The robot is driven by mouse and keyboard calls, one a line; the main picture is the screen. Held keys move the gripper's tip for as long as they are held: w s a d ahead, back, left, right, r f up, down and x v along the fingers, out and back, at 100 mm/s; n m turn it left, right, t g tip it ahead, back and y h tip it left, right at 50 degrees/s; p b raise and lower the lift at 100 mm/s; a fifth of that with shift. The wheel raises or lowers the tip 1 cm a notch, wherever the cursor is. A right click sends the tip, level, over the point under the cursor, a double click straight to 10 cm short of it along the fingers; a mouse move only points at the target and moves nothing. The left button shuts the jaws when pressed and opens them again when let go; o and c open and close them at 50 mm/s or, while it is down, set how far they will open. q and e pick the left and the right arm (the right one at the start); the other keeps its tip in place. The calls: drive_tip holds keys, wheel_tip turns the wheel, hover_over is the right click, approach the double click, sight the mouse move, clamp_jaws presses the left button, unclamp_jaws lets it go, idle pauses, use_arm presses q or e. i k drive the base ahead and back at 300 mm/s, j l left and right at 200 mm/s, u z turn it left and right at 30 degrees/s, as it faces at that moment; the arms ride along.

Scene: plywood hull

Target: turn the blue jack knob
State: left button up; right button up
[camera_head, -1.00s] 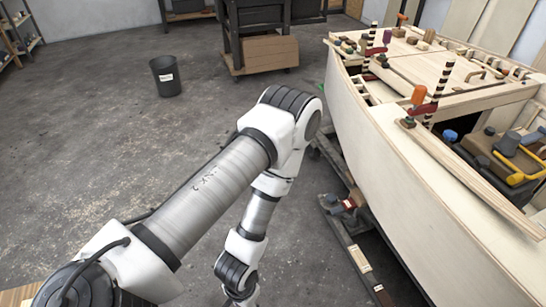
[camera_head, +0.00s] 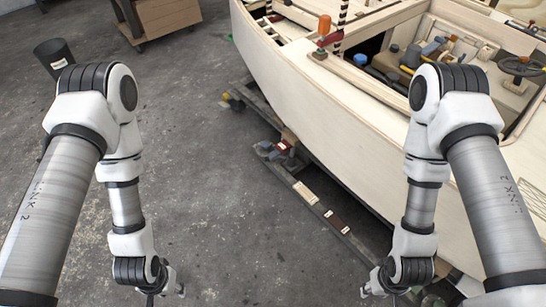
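A small blue part (camera_head: 264,147) sits beside a red part (camera_head: 282,147) on the low dark cradle beam, beside the hull (camera_head: 330,135). It may be the jack knob; it is too small to make out its shape. My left gripper (camera_head: 172,287) hangs low over the floor at the bottom, left of the cradle beam.
The cradle beam (camera_head: 318,205) runs along the floor beside the hull. A yellow knob (camera_head: 227,97) shows at its far part. A black bin (camera_head: 54,56) and a wooden cart (camera_head: 160,17) stand at the back left.

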sight(265, 145)
drive_tip(key=i+j+z, duration=0.15)
drive_tip(key=i+j, duration=0.25)
drive_tip(key=i+j+z, duration=0.2)
drive_tip(key=i+j, duration=0.2)
drive_tip(key=i+j+z, duration=0.15)
drive_tip(key=i+j, duration=0.2)
drive_tip(key=j, duration=0.25)
drive_tip(key=z, duration=1.05)
